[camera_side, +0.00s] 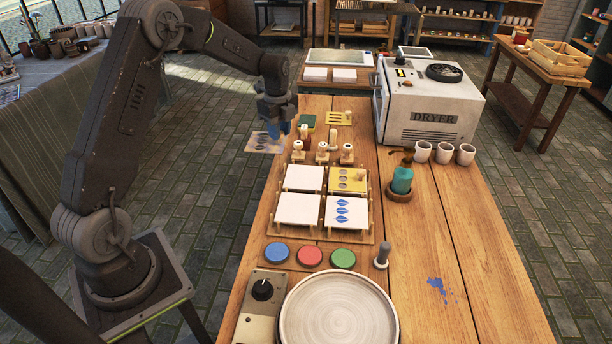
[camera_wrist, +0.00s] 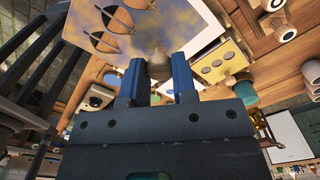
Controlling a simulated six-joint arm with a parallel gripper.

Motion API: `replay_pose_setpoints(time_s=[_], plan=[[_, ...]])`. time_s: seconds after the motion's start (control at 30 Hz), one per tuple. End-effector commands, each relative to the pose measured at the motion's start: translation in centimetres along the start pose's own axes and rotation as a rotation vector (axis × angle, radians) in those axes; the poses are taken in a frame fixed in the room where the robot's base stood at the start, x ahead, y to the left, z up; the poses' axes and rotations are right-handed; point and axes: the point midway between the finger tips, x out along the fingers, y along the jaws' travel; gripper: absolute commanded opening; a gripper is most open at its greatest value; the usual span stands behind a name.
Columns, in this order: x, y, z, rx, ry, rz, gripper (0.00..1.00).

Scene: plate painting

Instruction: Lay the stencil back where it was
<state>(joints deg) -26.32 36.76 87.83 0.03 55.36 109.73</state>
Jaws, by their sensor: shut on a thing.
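My gripper (camera_side: 279,125) is shut on the leaf stencil (camera_side: 264,143), a thin pale plate with leaf-shaped cutouts and blue stains. It holds the stencil above the bench's left edge, partly past the edge. In the wrist view the stencil (camera_wrist: 178,22) spreads beyond the fingers (camera_wrist: 160,72), with its small knob at the fingertips. A yellow stencil with round holes (camera_side: 347,174) lies in the wooden tray (camera_side: 322,237). A yellow stencil with bar slots (camera_side: 340,117) lies farther back. A white tile with blue leaves (camera_side: 330,222) lies at the tray's front right.
Two blank white tiles (camera_side: 304,172) fill the tray's left side. Stamps with round knobs (camera_side: 322,150) stand behind it. A green sponge (camera_side: 307,120) is near my gripper. The front right bench is mostly clear.

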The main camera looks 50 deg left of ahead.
Motion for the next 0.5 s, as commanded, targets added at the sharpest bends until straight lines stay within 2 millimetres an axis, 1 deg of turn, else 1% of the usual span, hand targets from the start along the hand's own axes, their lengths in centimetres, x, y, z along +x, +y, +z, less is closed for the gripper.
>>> replay_pose_setpoints(time_s=[0.03,0.07,0.17,0.5], plan=[[0.0,0.1,0.7,-0.001,0.000,0.000,0.03],[0.1,0.1,0.9,0.000,0.000,0.001,0.03],[0.8,-0.4,0.4,0.005,0.001,0.002,0.03],[5.2,-4.5,-5.6,0.007,0.000,0.002,0.03]])
